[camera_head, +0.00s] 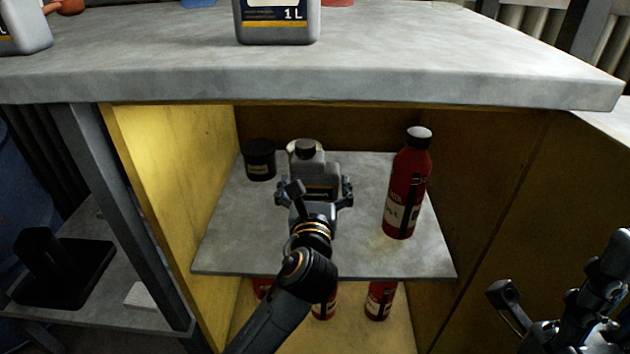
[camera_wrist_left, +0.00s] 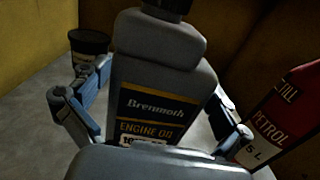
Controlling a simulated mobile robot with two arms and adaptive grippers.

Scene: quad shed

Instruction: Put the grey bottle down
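The grey bottle (camera_head: 319,171) has a dark cap and stands roughly upright over the shelf board inside the yellow cabinet. In the left wrist view the bottle (camera_wrist_left: 165,80) shows its engine oil label close up. My left gripper (camera_head: 315,190) has a finger on each side of the bottle's body and appears shut on it; its fingers also show in the left wrist view (camera_wrist_left: 160,105). The bottle's base is hidden behind my gripper, so I cannot tell whether it touches the shelf.
The shelf board (camera_head: 235,240) also holds a black tub (camera_head: 259,160) at the back left and a red petrol bottle (camera_head: 408,185) on the right. Several red bottles stand below. The worktop (camera_head: 400,50) overhangs above, with another grey bottle (camera_head: 277,22) on it.

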